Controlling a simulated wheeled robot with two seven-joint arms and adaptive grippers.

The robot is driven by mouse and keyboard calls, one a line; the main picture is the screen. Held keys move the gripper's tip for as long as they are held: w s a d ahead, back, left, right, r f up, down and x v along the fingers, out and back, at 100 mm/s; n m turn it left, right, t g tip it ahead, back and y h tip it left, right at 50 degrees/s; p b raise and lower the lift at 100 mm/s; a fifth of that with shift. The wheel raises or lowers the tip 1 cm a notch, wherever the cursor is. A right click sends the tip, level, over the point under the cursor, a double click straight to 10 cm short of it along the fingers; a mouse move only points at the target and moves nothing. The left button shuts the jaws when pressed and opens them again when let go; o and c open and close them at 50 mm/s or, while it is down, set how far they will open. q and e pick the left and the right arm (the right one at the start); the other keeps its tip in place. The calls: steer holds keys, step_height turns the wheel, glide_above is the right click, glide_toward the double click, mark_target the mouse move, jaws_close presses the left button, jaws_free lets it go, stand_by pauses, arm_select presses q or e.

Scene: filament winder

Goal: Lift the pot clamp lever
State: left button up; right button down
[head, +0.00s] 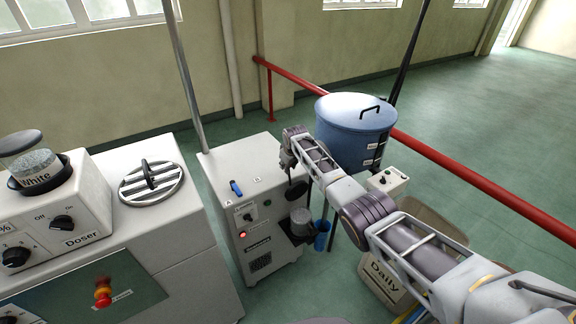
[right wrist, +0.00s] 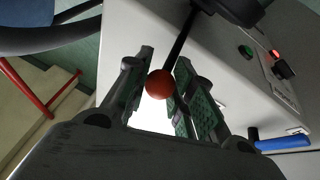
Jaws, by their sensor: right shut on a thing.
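The pot clamp lever shows in the right wrist view as a black rod (right wrist: 180,42) with an orange-red ball knob (right wrist: 159,84) at its end. My right gripper (right wrist: 164,68) has its green-padded fingers on either side of the knob end and is shut on the lever. In the head view my right gripper (head: 289,154) is at the right edge of the white cabinet (head: 243,165), and it hides the knob there. A dark round clamp part (head: 297,189) sits on the cabinet side above a grey pot (head: 301,221). My left gripper is not in view.
A blue cup (head: 322,236) is beside the pot. A large blue bin (head: 350,130) stands behind my right arm, near a red rail (head: 460,183). The doser (head: 62,215) is at left.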

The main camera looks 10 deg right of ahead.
steer(key=shift+w+r, duration=0.15)
steer(key=shift+r, duration=0.05)
steer(key=c, duration=1.5)
jaws_free()
steer(key=o, duration=0.3)
steer(key=shift+a+f, duration=0.1)
steer(key=shift+f, duration=0.1)
steer(key=shift+r, duration=0.2)
steer(key=shift+v, duration=5.8)
